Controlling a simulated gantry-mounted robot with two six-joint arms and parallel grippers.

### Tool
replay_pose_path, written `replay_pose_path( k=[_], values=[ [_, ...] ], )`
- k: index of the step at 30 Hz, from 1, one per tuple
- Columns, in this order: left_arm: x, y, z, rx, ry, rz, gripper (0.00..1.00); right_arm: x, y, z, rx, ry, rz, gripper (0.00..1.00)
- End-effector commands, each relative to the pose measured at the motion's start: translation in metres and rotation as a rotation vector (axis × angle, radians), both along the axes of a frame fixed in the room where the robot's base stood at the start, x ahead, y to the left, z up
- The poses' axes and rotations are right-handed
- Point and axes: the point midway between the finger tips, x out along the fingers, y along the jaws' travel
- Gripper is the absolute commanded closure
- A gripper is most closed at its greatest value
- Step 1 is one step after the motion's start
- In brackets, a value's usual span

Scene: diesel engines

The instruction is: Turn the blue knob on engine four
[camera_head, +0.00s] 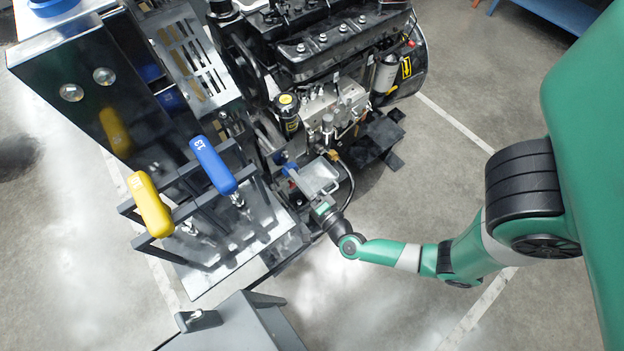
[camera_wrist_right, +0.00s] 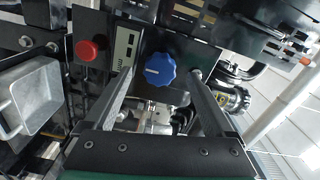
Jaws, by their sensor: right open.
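A round blue knob (camera_wrist_right: 160,69) with a white pointer mark sits on a dark panel in the right wrist view. In the head view a small blue spot at the engine's lower front (camera_head: 290,169) looks like the same knob. My right gripper (camera_wrist_right: 162,84) is open, its two fingers pointing at the panel with one on each side of the knob. I cannot tell whether the fingers touch it. In the head view my right gripper (camera_head: 306,189) reaches in beside the engine (camera_head: 320,45). No engine number is legible. My left gripper is not in view.
A red button (camera_wrist_right: 86,50) and a light label plate (camera_wrist_right: 126,45) sit left of the knob. A grey metal tray (camera_wrist_right: 35,95) is further left. Yellow (camera_head: 150,204) and blue (camera_head: 213,165) handled levers stand left of the engine. Open floor lies to the right.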

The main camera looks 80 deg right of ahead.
Motion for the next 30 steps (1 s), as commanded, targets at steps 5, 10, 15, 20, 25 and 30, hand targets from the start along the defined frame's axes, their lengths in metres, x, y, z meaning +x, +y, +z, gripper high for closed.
replay_pose_path(
  k=[5, 10, 15, 20, 25, 30],
  values=[
    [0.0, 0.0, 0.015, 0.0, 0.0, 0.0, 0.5, -0.028, 0.026, 0.003, 0.0, 0.003, 0.012, 0.11],
    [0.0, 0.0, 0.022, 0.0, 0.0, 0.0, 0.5, -0.048, 0.042, 0.003, -0.002, 0.004, 0.011, 0.11],
    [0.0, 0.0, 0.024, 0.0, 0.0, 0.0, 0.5, -0.059, 0.053, 0.001, 0.002, -0.001, 0.009, 0.11],
    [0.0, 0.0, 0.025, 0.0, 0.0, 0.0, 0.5, -0.067, 0.057, 0.001, 0.001, 0.001, 0.003, 0.11],
    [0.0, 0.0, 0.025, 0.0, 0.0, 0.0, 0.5, -0.069, 0.057, 0.0, 0.0, 0.001, 0.0, 0.11],
    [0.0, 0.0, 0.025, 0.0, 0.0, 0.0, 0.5, -0.069, 0.057, 0.0, 0.0, 0.001, -0.001, 0.11]
  ],
)
